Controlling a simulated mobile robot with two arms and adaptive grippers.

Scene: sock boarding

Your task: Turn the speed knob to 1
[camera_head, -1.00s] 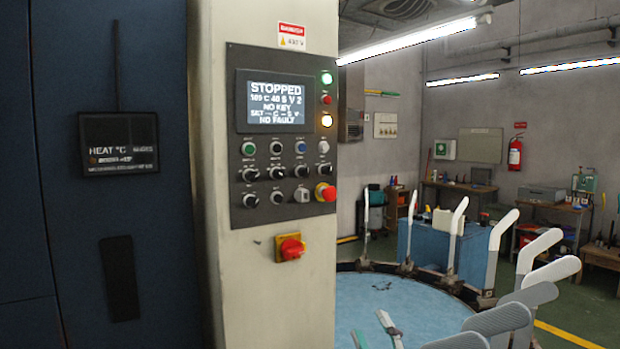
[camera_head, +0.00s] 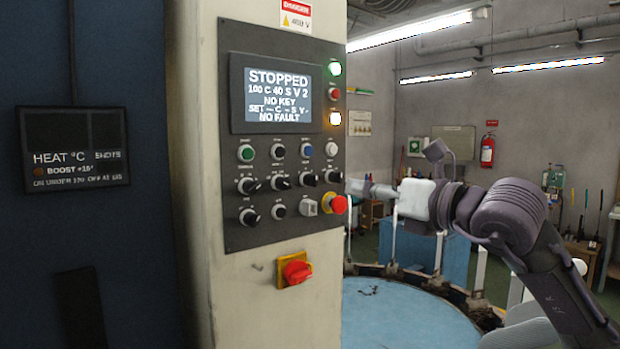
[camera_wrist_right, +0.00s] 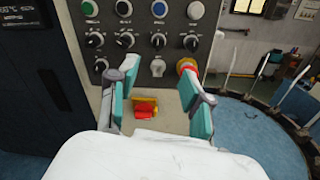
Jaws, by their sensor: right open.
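The control panel (camera_head: 232,150) carries a row of black knobs: a first knob (camera_head: 249,186), a second (camera_head: 281,182), a third (camera_head: 309,179) and a fourth (camera_head: 333,176). The labels are too small to tell which is the speed knob. The screen (camera_head: 278,95) reads STOPPED, 100 C 40 S V 2, NO KEY, NO FAULT. My right gripper (camera_head: 362,188) is just right of the panel, pointing left. In the right wrist view its fingers (camera_wrist_right: 160,103) are spread and empty, with the knobs beyond them. My left gripper is not in view.
A red emergency button (camera_head: 336,205) sticks out at the panel's lower right, close to my right gripper. A grey key switch (camera_head: 308,207) is beside it. A red rotary switch (camera_head: 296,270) is below. A round blue table (camera_head: 385,318) with upright white boards stands right.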

